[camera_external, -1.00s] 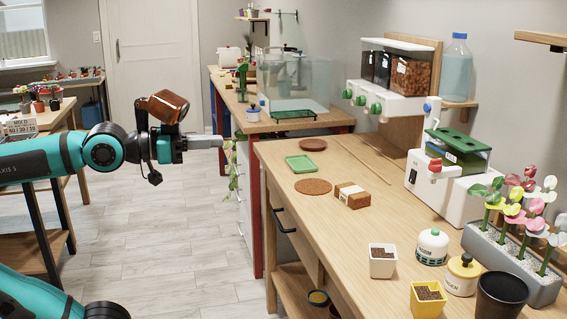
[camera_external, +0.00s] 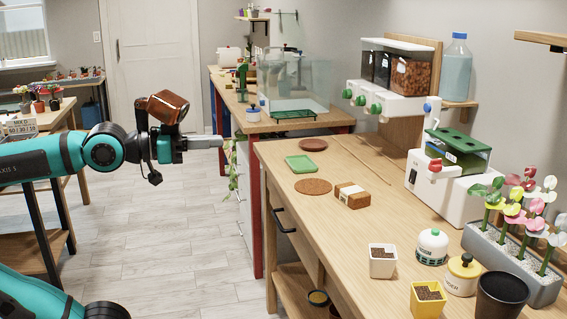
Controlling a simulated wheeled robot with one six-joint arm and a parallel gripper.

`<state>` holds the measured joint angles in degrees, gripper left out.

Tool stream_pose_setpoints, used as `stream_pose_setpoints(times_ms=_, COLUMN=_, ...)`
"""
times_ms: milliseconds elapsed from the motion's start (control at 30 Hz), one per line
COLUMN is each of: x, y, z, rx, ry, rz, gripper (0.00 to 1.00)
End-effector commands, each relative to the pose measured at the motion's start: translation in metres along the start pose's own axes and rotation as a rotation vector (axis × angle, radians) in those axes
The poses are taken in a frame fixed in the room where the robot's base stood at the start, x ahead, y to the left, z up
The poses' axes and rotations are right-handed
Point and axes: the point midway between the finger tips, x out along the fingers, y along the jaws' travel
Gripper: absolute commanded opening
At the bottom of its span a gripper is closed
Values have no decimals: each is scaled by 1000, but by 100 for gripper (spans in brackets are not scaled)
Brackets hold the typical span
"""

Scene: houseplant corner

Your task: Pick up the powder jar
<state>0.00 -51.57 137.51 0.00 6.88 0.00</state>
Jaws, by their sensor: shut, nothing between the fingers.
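I cannot tell for certain which thing is the powder jar. A white rounded jar with a green top (camera_external: 432,247) stands on the near wooden workbench. Just in front and to the right of it is a white labelled jar with a yellow lid and black knob (camera_external: 462,275). A small white jar with a blue lid (camera_external: 253,114) stands on the far bench. My gripper (camera_external: 217,142) is shut and empty. It points right in the air, left of the workbench's far left corner in the picture and apart from all these jars.
The workbench (camera_external: 330,222) also holds a brown block (camera_external: 352,195), a cork disc (camera_external: 313,187), a green tray (camera_external: 301,163), a white pot (camera_external: 382,261), a yellow pot (camera_external: 427,299), a black pot (camera_external: 501,297) and a grey planter (camera_external: 515,262).

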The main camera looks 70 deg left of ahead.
Motion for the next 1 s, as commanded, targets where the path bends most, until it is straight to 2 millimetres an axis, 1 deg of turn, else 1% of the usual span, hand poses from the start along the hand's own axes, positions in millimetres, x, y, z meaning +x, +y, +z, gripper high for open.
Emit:
stream_pose_setpoints(times_ms=67, x=0, y=0, z=0, rx=0, ry=0, rz=0, gripper=0)
stream_pose_setpoints(times_ms=100, x=0, y=0, z=0, rx=0, ry=0, rz=0, gripper=4)
stream_pose_setpoints(times_ms=167, x=0, y=0, z=0, rx=0, ry=0, rz=0, gripper=16)
stream_pose_setpoints(times_ms=200, x=0, y=0, z=0, rx=0, ry=0, rz=0, gripper=24)
stream_pose_setpoints(times_ms=267, x=0, y=0, z=0, rx=0, ry=0, rz=0, gripper=35)
stream_pose_setpoints(times_ms=400, x=0, y=0, z=0, rx=0, ry=0, rz=0, gripper=63)
stream_pose_setpoints(times_ms=467, x=0, y=0, z=0, rx=0, ry=0, rz=0, gripper=73)
stream_pose_setpoints(times_ms=767, x=2, y=0, z=-1, rx=-2, ry=-4, rz=1, gripper=73)
stream_pose_setpoints(times_ms=867, x=11, y=3, z=-5, rx=-15, ry=-29, rz=9, gripper=73)
stream_pose_setpoints(times_ms=967, x=28, y=8, z=-14, rx=-40, ry=-79, rz=22, gripper=73)
stream_pose_setpoints(times_ms=1000, x=37, y=12, z=-18, rx=-54, ry=-104, rz=29, gripper=73)
